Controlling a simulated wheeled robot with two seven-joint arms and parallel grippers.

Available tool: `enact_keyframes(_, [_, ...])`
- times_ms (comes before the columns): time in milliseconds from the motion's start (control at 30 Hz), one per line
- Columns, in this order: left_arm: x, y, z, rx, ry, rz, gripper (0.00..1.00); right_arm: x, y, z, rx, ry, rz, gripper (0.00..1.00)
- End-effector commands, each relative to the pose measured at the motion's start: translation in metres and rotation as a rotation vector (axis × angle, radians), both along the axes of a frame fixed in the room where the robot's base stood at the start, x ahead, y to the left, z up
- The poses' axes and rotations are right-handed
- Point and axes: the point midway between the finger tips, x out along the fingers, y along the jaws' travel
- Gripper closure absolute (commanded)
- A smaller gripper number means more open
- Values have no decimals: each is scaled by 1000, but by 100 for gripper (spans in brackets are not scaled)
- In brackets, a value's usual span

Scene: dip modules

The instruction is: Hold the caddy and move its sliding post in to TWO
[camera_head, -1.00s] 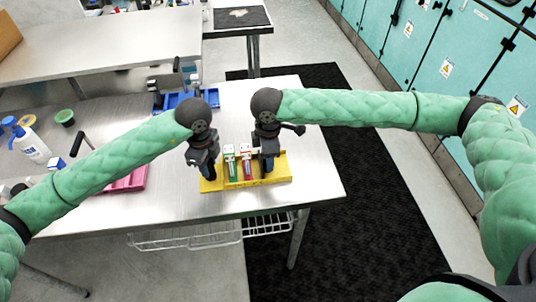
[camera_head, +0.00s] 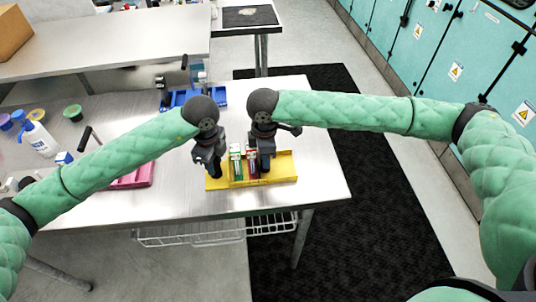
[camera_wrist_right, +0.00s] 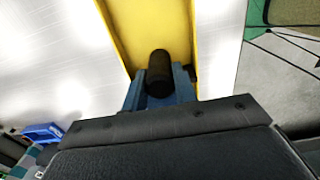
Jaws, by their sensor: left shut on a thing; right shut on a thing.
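The yellow caddy (camera_head: 284,166) lies on the metal table, a shallow tray with a green and white module (camera_head: 236,160) and a red and white module (camera_head: 252,158) standing in it. My left gripper (camera_head: 213,173) is shut on the caddy's left end. My right gripper (camera_head: 267,168) is shut on the dark sliding post, just right of the red module. The post hides behind that gripper in the head view. In the right wrist view the post's black round top (camera_wrist_right: 159,70) shows between the blue fingers, above the yellow floor. I cannot read any position marks.
A pink tray (camera_head: 135,178) lies left of the caddy and a blue bin (camera_head: 178,97) stands behind. A white bottle (camera_head: 40,138) and small tubs are at far left. The tabletop right of the caddy (camera_head: 318,160) is clear.

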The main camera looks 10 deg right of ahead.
Motion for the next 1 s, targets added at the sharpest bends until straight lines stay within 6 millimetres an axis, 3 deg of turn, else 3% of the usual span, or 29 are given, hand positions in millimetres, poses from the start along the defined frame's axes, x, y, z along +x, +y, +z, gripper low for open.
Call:
enact_keyframes(33, [0,0,0,-1,0,0,100,0,0,0,1,0,0,100])
enact_keyframes(67, [0,0,0,-1,0,0,100,0,0,0,1,-1,0,70])
enact_keyframes(167, [0,0,0,-1,0,0,100,0,0,0,1,0,0,51])
enact_keyframes(567, [0,0,0,0,1,0,100,1,0,6,0,-1,0,50])
enact_keyframes(1000, [0,0,0,0,1,1,100,1,0,82,2,-3,0,50])
